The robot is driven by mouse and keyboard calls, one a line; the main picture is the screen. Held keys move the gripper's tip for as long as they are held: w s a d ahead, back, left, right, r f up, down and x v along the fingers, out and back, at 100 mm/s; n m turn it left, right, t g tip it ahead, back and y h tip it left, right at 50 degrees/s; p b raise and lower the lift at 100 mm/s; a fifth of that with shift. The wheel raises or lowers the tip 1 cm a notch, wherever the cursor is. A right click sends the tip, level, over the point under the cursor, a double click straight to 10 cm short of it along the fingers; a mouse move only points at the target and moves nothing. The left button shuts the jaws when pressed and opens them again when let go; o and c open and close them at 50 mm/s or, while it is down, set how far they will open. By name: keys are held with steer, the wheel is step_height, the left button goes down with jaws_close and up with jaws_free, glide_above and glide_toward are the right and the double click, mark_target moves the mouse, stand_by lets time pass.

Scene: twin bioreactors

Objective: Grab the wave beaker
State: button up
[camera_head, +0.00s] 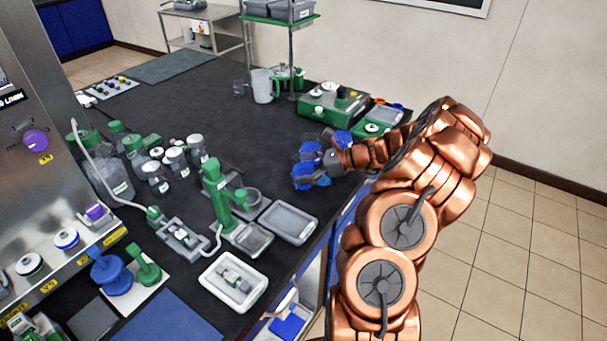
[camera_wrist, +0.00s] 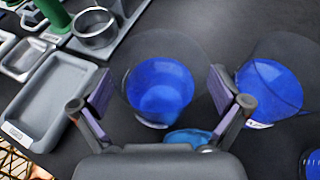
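My gripper (camera_wrist: 160,92) is open, its two purple-padded fingers spread on either side of a clear beaker with blue contents (camera_wrist: 162,88). I cannot tell whether the pads touch the glass. A second clear beaker with blue contents (camera_wrist: 268,92) stands just right of the right finger. No marking is readable that shows which is the wave beaker. In the head view my gripper (camera_head: 322,168) is low over the bench's right side, among blue-filled vessels (camera_head: 303,175) that it partly hides.
A lighter blue item (camera_wrist: 188,138) lies close to the palm, partly hidden. A grey tray (camera_wrist: 48,100) lies left of the gripper. A green stand (camera_head: 216,195) and a green-topped device (camera_head: 335,101) flank the area. The bench's middle (camera_head: 225,110) is clear.

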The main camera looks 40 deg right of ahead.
steer(key=c, duration=1.2)
steer(key=shift+r, duration=0.1)
